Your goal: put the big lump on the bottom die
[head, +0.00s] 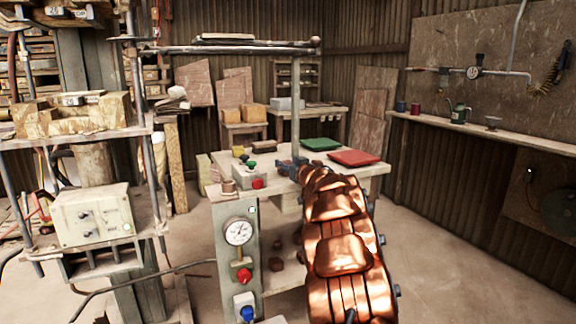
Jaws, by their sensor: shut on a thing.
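My gripper (288,165) is at the far end of my copper-coloured arm, low over the workbench. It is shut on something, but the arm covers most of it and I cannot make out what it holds. A dark brown piece (265,147) is just behind and left of the gripper; I cannot tell whether it is a lump or whether they touch. The pale, blocky bottom die (72,118) appears to sit on the press platform at the left, well away from my gripper. I cannot clearly identify the big lump.
The workbench (376,172) carries a green tray (320,144), a red tray (354,157) and small coloured pieces at its left. A control post with a gauge (238,231) stands at the bench's front left. Press columns flank the die. The floor at right (455,260) is clear.

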